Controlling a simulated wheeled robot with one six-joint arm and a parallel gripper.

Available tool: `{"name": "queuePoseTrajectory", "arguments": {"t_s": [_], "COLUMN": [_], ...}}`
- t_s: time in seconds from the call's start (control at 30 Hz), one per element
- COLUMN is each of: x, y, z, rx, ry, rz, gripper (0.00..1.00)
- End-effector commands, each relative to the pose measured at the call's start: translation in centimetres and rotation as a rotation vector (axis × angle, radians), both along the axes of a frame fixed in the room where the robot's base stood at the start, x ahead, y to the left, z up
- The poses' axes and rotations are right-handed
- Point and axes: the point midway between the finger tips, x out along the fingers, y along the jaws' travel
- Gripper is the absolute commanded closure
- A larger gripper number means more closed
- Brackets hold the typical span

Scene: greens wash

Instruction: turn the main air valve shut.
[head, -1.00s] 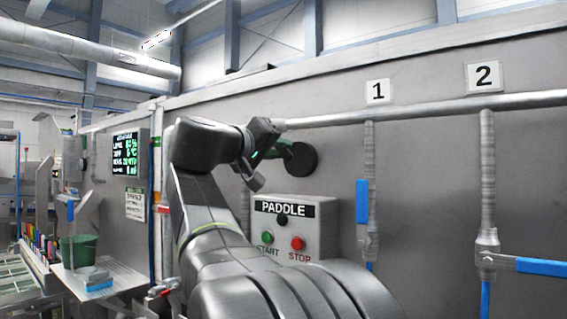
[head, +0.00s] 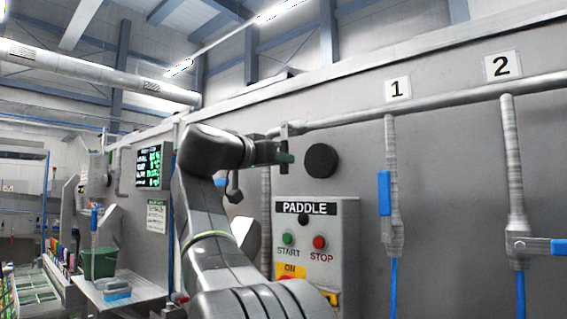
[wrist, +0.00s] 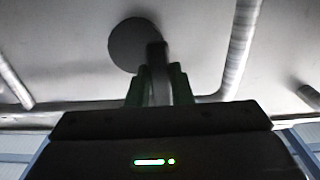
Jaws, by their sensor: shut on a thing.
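The main air valve shows as a dark grey lever (wrist: 156,60) in the wrist view, between the two green fingers of my gripper (wrist: 160,85). My gripper is shut on this lever. In the head view my gripper (head: 286,158) is by the left end of the horizontal air pipe (head: 350,118). A dark upright part (head: 284,138) shows there at the pipe, just above the fingers. The valve body is mostly hidden behind the wrist and fingers. I cannot tell the lever's exact angle.
A round black disc (head: 321,161) is on the grey wall just right of my gripper. The PADDLE box (head: 340,235) stands out below. Drop pipes 1 (head: 391,150) and 2 (head: 514,170) with blue-handled valves are to the right. A green bucket (head: 100,264) stands at left.

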Motion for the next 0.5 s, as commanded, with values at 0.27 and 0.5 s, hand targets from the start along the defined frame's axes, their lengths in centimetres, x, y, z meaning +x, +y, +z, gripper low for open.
{"name": "queuePoseTrajectory", "arguments": {"t_s": [0.27, 0.5], "x": [0.22, 0.21], "y": [0.3, 0.31], "z": [-0.08, -0.04], "rx": [0.033, 0.033], "ry": [-0.021, -0.023], "rz": [0.0, 0.001], "gripper": [1.0, 1.0]}}
